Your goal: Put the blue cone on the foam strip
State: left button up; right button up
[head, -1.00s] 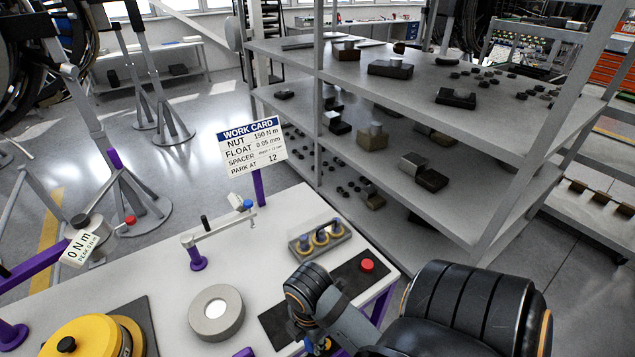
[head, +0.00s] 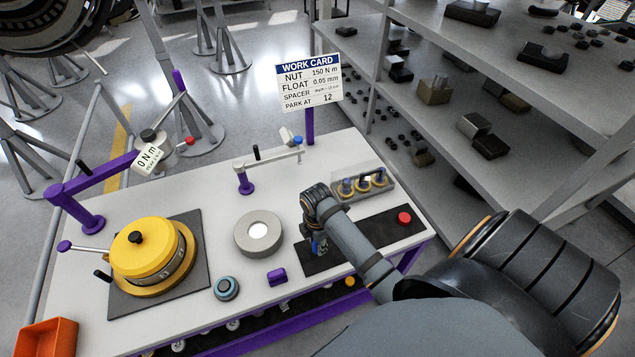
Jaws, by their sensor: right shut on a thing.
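My right gripper (head: 318,245) points down over the left end of the dark foam strip (head: 385,236), at the right of the white bench. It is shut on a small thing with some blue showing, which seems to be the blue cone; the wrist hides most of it. I cannot tell whether that thing touches the strip. Several small blue-topped pieces with yellow rings sit in a clear-walled tray (head: 384,190) just behind the strip. My left gripper is not in view.
A red button (head: 404,218) is at the strip's right end. A grey round disc (head: 258,233), a purple block (head: 277,277) and a blue-grey round piece (head: 227,288) stand left of the gripper. A yellow drum (head: 145,250) is further left. The work card (head: 309,82) stands behind.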

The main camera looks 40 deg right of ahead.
jog(key=shift+w+f, duration=0.15)
jog(key=shift+f, duration=1.55)
jog(key=o, duration=0.9)
notch_tip(320, 180, up, 12)
jog(key=shift+r+b, duration=0.1)
jog(key=shift+b, duration=0.45)
